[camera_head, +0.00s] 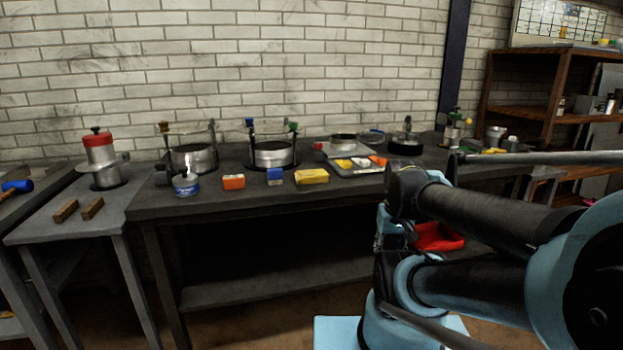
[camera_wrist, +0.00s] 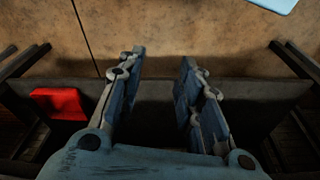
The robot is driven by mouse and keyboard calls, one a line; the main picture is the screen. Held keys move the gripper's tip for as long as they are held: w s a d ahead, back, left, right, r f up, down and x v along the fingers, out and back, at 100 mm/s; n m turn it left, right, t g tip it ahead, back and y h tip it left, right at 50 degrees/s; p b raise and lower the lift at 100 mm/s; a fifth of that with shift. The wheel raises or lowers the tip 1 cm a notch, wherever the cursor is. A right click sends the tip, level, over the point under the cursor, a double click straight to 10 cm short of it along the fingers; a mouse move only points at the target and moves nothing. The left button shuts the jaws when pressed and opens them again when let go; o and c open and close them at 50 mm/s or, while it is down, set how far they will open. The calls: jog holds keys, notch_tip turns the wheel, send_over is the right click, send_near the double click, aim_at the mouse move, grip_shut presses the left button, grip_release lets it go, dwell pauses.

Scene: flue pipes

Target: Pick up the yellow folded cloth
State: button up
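In the head view my arm covers the right part of the bench, and my gripper cannot be made out clearly there.
An orange block (camera_head: 233,182), a blue block (camera_head: 274,176) and a blue tin (camera_head: 186,184) stand left of the cloth. Metal pots stand behind them. A tray (camera_head: 368,170) with small yellow and orange items lies behind right.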

jog(key=shift+o, duration=0.6)
jog(key=o, duration=0.4)
jog(key=shift+s+r, duration=0.2)
jog(key=shift+s, duration=0.05)
jog(key=o, duration=0.5)
jog(key=shift+a+r, duration=0.1)
jog(key=shift+r, duration=0.45)
jog(key=shift+o, duration=0.7)
jog(key=w+a+r+m, duration=0.1)
jog(key=w+r+m, duration=0.1)
jog(key=w+r, duration=0.2)
jog(key=shift+w+a+r+g+y, duration=0.2)
jog(key=shift+a+r+g+y, duration=0.15)
jog(key=shift+r, duration=0.6)
notch_tip(320, 180, up, 19)
jog(key=m+g+y, duration=0.3)
jog(key=m+y, duration=0.1)
jog(key=m, duration=0.9)
send_over(312, 173)
jog(key=w+d, duration=0.2)
jog(key=d, duration=0.4)
jog(key=shift+h, duration=0.25)
jog(key=x, duration=1.6)
jog(key=shift+w, duration=0.1)
